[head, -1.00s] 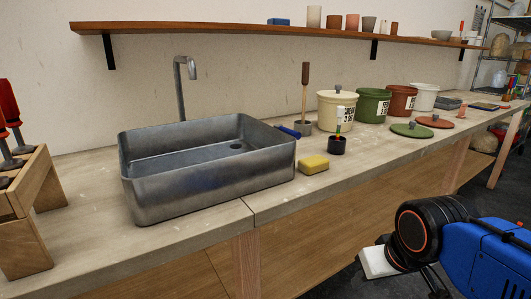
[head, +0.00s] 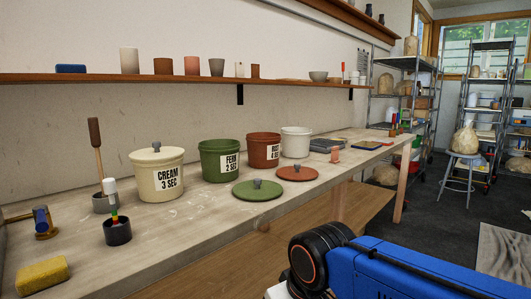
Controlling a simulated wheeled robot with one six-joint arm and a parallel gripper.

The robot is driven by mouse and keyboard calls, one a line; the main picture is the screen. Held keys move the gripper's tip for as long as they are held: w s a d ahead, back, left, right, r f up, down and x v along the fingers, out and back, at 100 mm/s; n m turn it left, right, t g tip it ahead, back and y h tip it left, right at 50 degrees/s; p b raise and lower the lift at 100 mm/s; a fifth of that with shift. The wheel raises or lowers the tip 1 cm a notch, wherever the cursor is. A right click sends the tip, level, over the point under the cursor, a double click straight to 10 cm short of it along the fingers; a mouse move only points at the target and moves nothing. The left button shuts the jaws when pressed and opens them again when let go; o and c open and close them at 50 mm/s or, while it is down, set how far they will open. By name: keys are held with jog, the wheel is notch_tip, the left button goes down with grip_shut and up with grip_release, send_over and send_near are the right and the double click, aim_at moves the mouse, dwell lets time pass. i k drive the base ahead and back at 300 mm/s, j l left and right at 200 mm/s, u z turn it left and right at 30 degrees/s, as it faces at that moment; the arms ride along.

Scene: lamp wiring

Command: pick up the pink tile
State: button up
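A small pink upright piece (head: 335,155), which looks like the pink tile, stands on the workbench (head: 205,218) near its front edge. It is to the right of the brown-red lid (head: 297,174) and in front of a grey stack. It is small and far off in this view. My blue arm crosses the bottom right of the picture, well short of the pink piece. My gripper is outside the frame, so its fingers do not show.
Cream (head: 158,183), green (head: 220,160), red-brown (head: 263,150) and white (head: 296,142) buckets line the bench. A green lid (head: 257,190), black brush pot (head: 118,232) and yellow sponge (head: 42,276) lie nearer. A stool (head: 463,172) and shelving stand right; dark floor is open between.

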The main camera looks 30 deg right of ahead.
aim_at(334, 149)
jog(key=i+l, duration=0.1)
jog(key=l, duration=0.7)
jog(key=i+l, duration=0.1)
jog(key=l, duration=0.7)
